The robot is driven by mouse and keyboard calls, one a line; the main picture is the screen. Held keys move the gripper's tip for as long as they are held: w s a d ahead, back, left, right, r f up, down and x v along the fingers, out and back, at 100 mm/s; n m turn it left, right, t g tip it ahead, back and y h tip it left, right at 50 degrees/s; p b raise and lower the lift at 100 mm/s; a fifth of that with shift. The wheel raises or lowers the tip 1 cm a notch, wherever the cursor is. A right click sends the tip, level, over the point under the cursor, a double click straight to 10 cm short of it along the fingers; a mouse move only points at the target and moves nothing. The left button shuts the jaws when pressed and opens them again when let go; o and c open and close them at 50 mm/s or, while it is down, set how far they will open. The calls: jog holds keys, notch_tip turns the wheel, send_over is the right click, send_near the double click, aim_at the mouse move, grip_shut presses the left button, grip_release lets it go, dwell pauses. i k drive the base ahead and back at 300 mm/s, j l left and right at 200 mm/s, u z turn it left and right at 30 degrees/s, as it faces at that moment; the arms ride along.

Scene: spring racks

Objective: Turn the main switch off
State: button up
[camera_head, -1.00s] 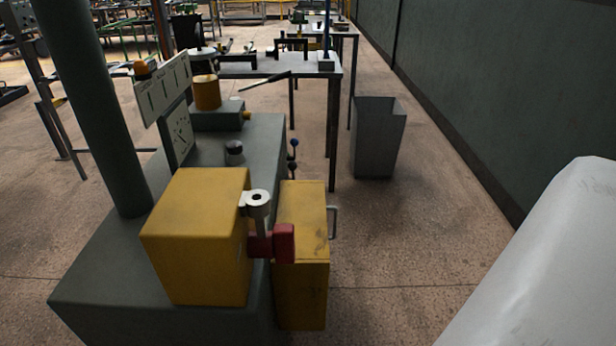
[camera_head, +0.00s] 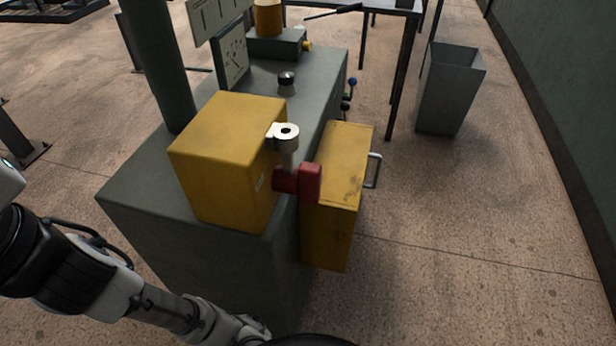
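The main switch appears to be the red handle (camera_head: 308,182) on the right side of a yellow box (camera_head: 222,165). A light metal lever with a round eye (camera_head: 286,135) stands upright from the red part. The yellow box sits on the near end of a dark green machine cabinet (camera_head: 135,190). My white and black arm crosses the lower left, in front of the cabinet and below the yellow box. Its far end runs to the bottom edge, and my gripper's fingers do not show. Nothing of mine touches the switch in this view.
A second yellow box (camera_head: 336,200) with a metal handle (camera_head: 373,170) hangs on the cabinet's right side. A green post (camera_head: 155,65) rises at the left. A grey bin (camera_head: 449,90) stands at the back right.

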aim_at(305, 181)
jog(key=k+l, duration=0.1)
jog(key=l, duration=0.35)
jog(key=k+l+u, duration=0.1)
jog(key=l, duration=0.35)
jog(key=k+l, duration=0.1)
jog(key=l, duration=0.35)
jog(key=u, duration=0.05)
